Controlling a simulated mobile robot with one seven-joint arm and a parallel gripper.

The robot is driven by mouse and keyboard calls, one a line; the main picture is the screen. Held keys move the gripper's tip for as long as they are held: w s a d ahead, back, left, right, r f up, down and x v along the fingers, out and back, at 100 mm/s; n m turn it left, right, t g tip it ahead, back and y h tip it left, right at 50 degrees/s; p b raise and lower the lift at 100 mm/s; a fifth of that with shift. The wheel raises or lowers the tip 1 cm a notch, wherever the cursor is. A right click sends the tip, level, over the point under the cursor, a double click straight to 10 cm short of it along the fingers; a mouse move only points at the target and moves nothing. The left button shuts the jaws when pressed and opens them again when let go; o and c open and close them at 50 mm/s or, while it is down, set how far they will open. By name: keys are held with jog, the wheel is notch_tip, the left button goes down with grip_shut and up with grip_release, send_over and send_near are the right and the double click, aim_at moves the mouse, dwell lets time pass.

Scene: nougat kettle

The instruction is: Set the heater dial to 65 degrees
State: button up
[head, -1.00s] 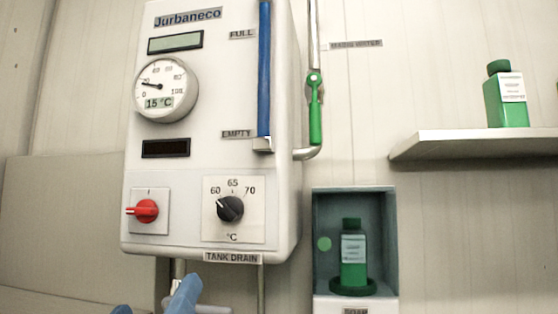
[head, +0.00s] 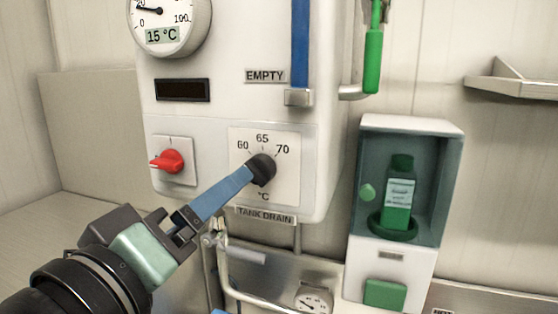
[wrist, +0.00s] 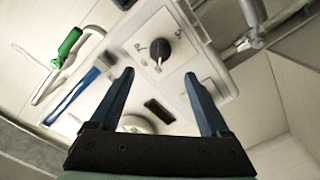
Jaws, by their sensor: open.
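The heater dial (head: 264,166) is a black round knob on a white plate marked 60, 65 and 70, low on the white heater box (head: 220,110). My gripper (head: 250,174) comes from the lower left, with a blue finger overlapping the dial's left side in the head view. In the wrist view the dial (wrist: 158,50) shows just beyond and between the two spread fingertips of my gripper (wrist: 159,75). The fingers are open, with a gap on both sides of the dial. The dial's present setting is not clear; contact cannot be told.
A red switch (head: 168,161) sits left of the dial. The gauge (head: 165,22) reads 15 °C. Drain pipes (head: 232,262) run below the box. A niche (head: 450,185) with a green bottle (head: 398,200) stands at the right. A green-handled valve (head: 373,60) is above it.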

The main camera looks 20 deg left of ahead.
aim_at(258, 171)
jog(key=w+p, duration=0.2)
jog(key=w, duration=0.6)
jog(key=shift+w+d+p, duration=0.15)
jog(key=shift+w+p, duration=0.15)
jog(key=shift+w, duration=0.1)
grip_shut()
